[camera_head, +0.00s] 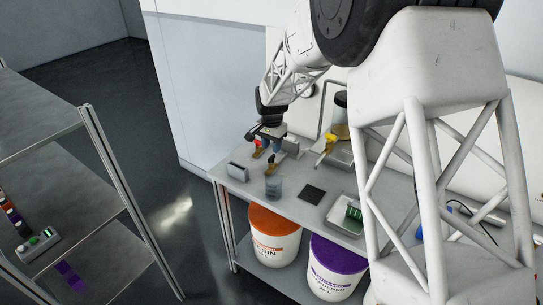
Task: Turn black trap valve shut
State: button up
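My gripper (266,135) is at the far left part of the bench, low over a small group of fittings. A red handle (257,143) shows just below it. A small brass-coloured fitting with a dark top (271,160) stands just below and right of the gripper, over a clear beaker (273,187); the dark top may be the black trap valve, but it is too small to be sure. I cannot tell whether the gripper touches it or whether its fingers are apart. Another yellow fitting with a red part (327,148) is to the right.
The bench (290,204) also carries a grey upright block (238,172), a dark square pad (312,194), a white tray (345,214) with a green part, and a jar (341,128). Orange-lidded (274,222) and purple-lidded buckets (338,254) stand below. A metal shelf (60,180) is left.

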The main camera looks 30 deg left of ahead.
aim_at(271, 157)
jog(key=shift+f, duration=2.45)
grip_shut()
